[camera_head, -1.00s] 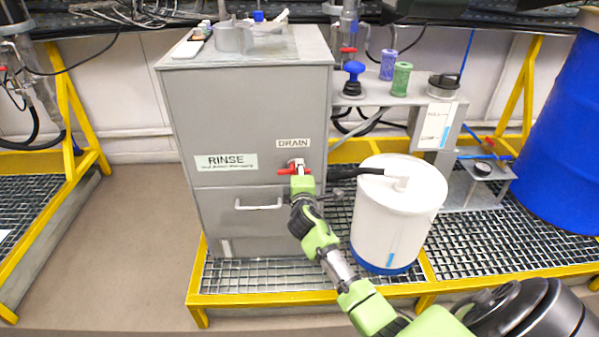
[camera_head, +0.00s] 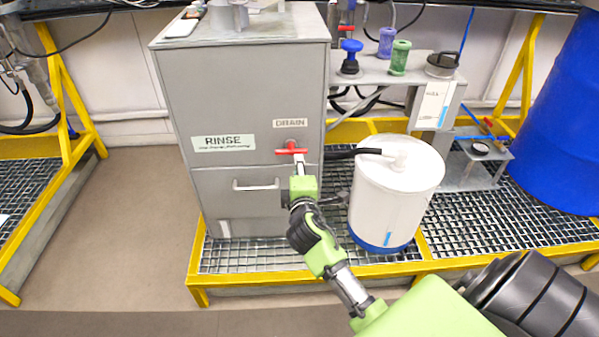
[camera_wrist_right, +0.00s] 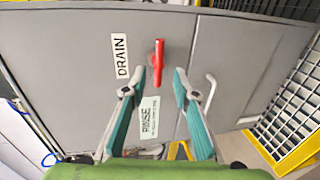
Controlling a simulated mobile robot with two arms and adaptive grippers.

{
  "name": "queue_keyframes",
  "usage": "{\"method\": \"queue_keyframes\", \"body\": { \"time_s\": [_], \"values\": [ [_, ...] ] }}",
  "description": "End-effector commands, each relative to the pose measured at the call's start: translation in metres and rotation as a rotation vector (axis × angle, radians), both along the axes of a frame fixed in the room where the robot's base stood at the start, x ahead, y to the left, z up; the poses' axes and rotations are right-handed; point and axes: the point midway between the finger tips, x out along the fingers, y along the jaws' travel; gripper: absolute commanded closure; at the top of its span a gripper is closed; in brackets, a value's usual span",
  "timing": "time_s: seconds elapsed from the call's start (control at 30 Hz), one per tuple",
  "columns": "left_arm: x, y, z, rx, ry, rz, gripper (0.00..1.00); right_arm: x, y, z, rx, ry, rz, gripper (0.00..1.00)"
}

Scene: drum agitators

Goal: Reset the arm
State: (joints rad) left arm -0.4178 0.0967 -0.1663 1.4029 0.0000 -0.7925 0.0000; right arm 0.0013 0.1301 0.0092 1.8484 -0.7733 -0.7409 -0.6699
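My right arm reaches up from the lower right in the head view, its gripper (camera_head: 299,168) in front of the grey RINSE cabinet (camera_head: 222,108). A red drain valve handle (camera_head: 291,151) sits just beyond the fingertips. In the right wrist view the gripper (camera_wrist_right: 164,82) is open, its teal-padded fingers apart. The red handle (camera_wrist_right: 158,62) lies ahead of and between the fingertips, with no visible contact. The DRAIN label (camera_wrist_right: 119,56) is beside the handle. My left gripper is not in view.
A white drum (camera_head: 395,195) with a black hose stands right of the gripper on the yellow-edged grating (camera_head: 280,257). The cabinet's drawer handle (camera_head: 256,186) is left of the gripper. A blue barrel (camera_head: 562,130) stands at the right. The floor (camera_head: 110,235) at left is clear.

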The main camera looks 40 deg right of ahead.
Motion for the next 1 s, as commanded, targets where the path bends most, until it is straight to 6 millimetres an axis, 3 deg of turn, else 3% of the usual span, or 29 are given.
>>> {"method": "queue_keyframes", "body": {
  "time_s": [0.2, 0.77, 0.87, 1.0],
  "values": [
    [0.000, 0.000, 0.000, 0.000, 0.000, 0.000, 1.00, -0.014, 0.008, 0.003, 0.000, 0.000, -0.001, 0.73],
    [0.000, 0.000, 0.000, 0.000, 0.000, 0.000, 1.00, -0.015, 0.009, 0.003, 0.002, 0.000, -0.001, 0.73],
    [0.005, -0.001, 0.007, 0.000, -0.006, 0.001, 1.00, -0.021, 0.011, -0.003, 0.038, 0.006, -0.008, 0.73],
    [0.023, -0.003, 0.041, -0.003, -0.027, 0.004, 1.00, -0.052, 0.021, -0.031, 0.213, 0.037, -0.051, 0.73]
  ]
}}
